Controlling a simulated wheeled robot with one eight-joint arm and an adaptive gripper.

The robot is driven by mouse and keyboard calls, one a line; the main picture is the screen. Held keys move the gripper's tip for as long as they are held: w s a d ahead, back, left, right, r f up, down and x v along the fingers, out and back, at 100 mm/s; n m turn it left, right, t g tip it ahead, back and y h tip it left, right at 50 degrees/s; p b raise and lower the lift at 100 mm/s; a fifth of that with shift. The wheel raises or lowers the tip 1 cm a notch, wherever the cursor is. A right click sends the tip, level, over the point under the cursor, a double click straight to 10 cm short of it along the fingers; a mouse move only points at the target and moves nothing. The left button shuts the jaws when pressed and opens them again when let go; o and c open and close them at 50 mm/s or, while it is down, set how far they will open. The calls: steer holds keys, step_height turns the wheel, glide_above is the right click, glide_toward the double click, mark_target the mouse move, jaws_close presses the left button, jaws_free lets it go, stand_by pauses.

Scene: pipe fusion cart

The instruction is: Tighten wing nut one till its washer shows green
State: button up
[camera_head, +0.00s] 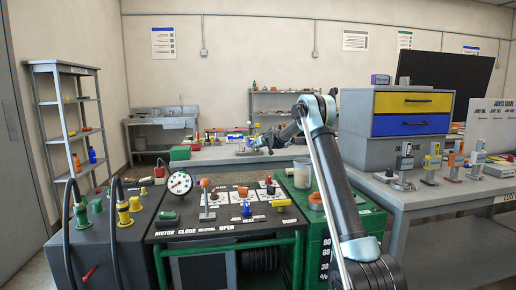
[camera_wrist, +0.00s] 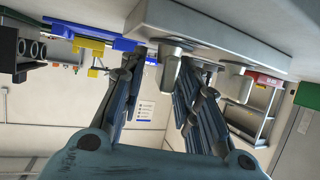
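My gripper (camera_wrist: 158,68) shows in the wrist view with its two blue-grey fingers spread apart and nothing clasped between them. A pale grey post-like part (camera_wrist: 171,62) stands at a grey block beyond the fingertips, closer to the right finger. A second similar part (camera_wrist: 232,84) is farther right. I cannot tell whether either is wing nut one, and no green washer is readable. In the head view my gripper (camera_head: 268,141) is small, over the back bench (camera_head: 222,155), near small blue and yellow pieces (camera_head: 238,138).
A cart with a gauge (camera_head: 180,183), levers and knobs stands in front. A right-hand bench (camera_head: 420,207) carries a cabinet with yellow and blue drawers (camera_head: 411,113) and several small fixtures. A green box (camera_head: 180,153) sits on the back bench. Blue and yellow fixtures (camera_wrist: 90,46) show upper left in the wrist view.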

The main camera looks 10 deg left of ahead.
jaws_close()
steer(key=shift+w+d+m+t+h, duration=0.1)
steer(key=shift+m+t+h, duration=0.7)
steer(key=shift+m+h, duration=1.1)
jaws_free()
